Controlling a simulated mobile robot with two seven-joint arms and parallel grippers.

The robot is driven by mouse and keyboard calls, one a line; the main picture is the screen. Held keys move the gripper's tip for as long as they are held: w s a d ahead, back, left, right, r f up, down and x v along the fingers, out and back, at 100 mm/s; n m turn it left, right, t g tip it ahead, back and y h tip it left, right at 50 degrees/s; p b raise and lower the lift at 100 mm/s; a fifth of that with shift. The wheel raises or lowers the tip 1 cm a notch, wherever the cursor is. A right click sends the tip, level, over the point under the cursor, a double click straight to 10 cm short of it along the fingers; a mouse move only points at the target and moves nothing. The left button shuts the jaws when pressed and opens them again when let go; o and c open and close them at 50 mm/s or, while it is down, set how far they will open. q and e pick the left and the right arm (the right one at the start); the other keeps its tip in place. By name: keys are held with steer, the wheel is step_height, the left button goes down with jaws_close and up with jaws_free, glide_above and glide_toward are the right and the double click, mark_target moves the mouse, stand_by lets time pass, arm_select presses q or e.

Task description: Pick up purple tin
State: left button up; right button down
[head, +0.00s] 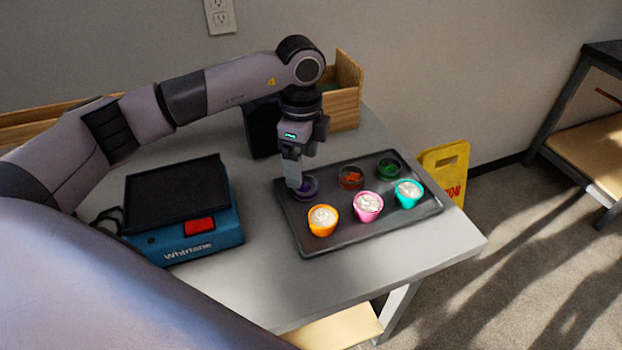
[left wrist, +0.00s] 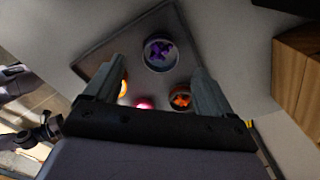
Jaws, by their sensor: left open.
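The purple tin (head: 309,187) is a small round clear-sided cup with purple pieces in it, at the back left of a dark tray (head: 325,243). In the left wrist view the purple tin (left wrist: 160,53) lies ahead of the fingertips, in line with the gap between them. My left gripper (head: 293,185) points down at the tin's left side in the head view and partly covers it. Its fingers (left wrist: 155,80) are apart with nothing between them. Whether a finger touches the tin cannot be told.
Several other cups share the tray: red (head: 351,177), green (head: 388,168), orange (head: 322,220), pink (head: 368,206) and teal (head: 408,193). A blue device (head: 185,215) stands left on the table. A wooden box (head: 345,95) is behind. The table's front right (head: 400,262) is clear.

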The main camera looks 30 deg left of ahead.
mark_target(306, 184)
arm_select(q)
steer(key=f, duration=0.6)
steer(key=shift+w+d, duration=0.1)
steer(key=shift+d, duration=0.2)
steer(key=c, duration=1.1)
